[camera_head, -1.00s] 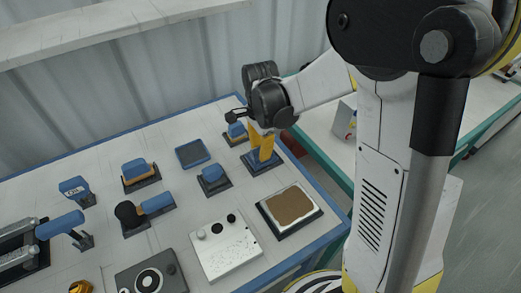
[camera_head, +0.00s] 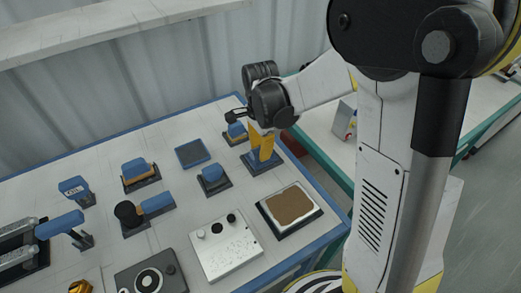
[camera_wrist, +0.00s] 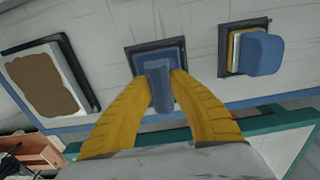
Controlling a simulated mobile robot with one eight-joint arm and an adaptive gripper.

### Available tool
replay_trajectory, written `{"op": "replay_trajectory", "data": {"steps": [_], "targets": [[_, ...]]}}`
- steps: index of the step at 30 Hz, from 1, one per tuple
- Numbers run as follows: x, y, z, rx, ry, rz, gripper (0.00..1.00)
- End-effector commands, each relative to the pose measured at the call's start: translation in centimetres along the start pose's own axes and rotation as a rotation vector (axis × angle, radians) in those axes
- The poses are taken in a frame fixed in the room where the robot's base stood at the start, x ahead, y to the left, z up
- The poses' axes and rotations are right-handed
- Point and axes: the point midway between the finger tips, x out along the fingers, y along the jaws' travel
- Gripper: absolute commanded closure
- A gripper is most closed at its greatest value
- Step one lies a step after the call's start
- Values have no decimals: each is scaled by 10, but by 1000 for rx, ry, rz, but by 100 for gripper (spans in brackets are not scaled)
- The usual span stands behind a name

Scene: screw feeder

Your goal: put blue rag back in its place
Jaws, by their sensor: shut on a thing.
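My gripper (camera_head: 262,158) points down at the back right of the table, its yellow fingers closed on the blue rag. In the wrist view, the fingers of my gripper (camera_wrist: 160,82) pinch a raised fold of the blue rag (camera_wrist: 158,90). A flat blue part lies right behind the fold, within a dark square tray (camera_wrist: 131,60). In the head view this tray (camera_head: 275,163) is under the fingertips, which hide most of the rag. I cannot tell whether the rag still rests on the tray or is slightly lifted.
A brown-topped white pad (camera_head: 290,207) lies in front of the tray. A blue-and-yellow block (camera_head: 236,131) on a dark base stands behind it and shows in the wrist view (camera_wrist: 263,53). Several blue-handled tools stand farther left.

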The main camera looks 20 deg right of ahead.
Motion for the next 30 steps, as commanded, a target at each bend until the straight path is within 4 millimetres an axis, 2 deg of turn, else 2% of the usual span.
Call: {"op": "replay_trajectory", "data": {"steps": [8,9,10,19,22,26,30], "targets": [[6,0,0,0,0,0,100],[6,0,0,0,0,0,65],[5,0,0,0,0,0,56],[5,0,0,0,0,0,56],[-2,0,0,0,0,0,56],[-23,0,0,0,0,0,56],[-55,1,0,0,0,0,56]]}}
